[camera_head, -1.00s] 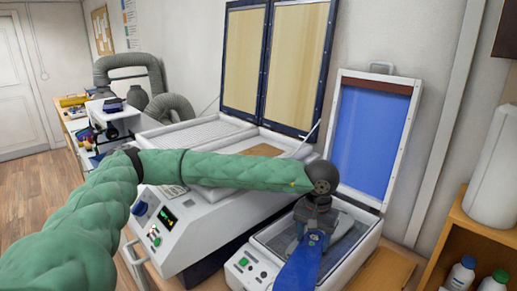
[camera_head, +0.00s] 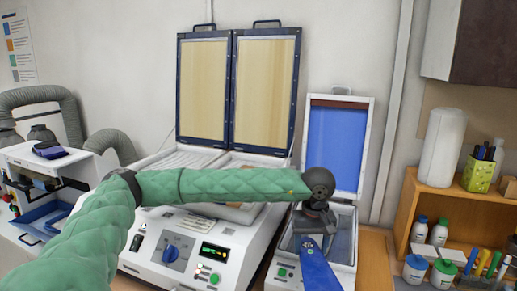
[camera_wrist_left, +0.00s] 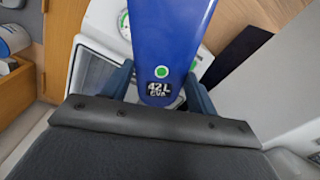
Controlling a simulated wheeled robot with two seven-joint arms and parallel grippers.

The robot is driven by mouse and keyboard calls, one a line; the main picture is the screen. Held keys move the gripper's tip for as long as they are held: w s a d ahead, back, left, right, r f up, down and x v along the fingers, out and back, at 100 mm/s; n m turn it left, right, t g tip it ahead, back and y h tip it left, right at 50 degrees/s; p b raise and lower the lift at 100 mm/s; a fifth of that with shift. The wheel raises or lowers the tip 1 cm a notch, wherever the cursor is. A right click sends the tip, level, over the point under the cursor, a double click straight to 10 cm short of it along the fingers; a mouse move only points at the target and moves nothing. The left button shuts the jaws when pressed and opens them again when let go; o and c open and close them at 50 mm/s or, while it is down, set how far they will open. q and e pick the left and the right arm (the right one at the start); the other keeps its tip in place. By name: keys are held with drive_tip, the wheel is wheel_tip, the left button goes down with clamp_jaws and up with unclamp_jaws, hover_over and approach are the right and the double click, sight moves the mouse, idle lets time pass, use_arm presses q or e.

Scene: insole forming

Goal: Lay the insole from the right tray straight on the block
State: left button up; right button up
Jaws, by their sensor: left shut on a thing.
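My left gripper (camera_head: 309,238) is shut on the blue insole (camera_head: 319,270), which hangs down in front of the small white press. In the left wrist view the insole (camera_wrist_left: 168,35) sits between the two fingers, with a green dot and the label "42 L EVA" at its held end. Behind the gripper, a grey shape that looks like the block (camera_head: 343,237) shows in part inside the press; the arm and insole hide the rest. The heater's right tray (camera_head: 240,213) is largely covered by my green left arm. My right gripper is not in view.
The small press's blue lid (camera_head: 336,140) stands open behind the gripper. The large heater's two framed lids (camera_head: 237,88) are raised too. A wooden shelf (camera_head: 410,212) with bottles and pens stands at the right. A bare strip of wooden table (camera_head: 374,255) lies between press and shelf.

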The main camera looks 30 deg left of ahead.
use_arm(q)
drive_tip(key=w+a+r+n, duration=0.1)
drive_tip(key=r+n, duration=0.1)
drive_tip(key=w+a+r+n+p, duration=0.1)
drive_tip(key=n, duration=0.2)
drive_tip(key=w+a+r+n, duration=0.1)
drive_tip(key=a+r+n, duration=0.1)
drive_tip(key=n, duration=0.1)
drive_tip(key=shift+a+r, duration=0.1)
drive_tip(key=shift+r, duration=0.25)
drive_tip(key=shift+c, duration=0.2)
drive_tip(key=w+a+r+n+p, duration=0.1)
drive_tip(key=a+r+n+p, duration=0.2)
drive_tip(key=a+r+n, duration=1.2)
drive_tip(key=shift+w+r+n+p, duration=0.35)
drive_tip(key=shift+r+n, duration=0.5)
drive_tip(key=shift+n, duration=2.95)
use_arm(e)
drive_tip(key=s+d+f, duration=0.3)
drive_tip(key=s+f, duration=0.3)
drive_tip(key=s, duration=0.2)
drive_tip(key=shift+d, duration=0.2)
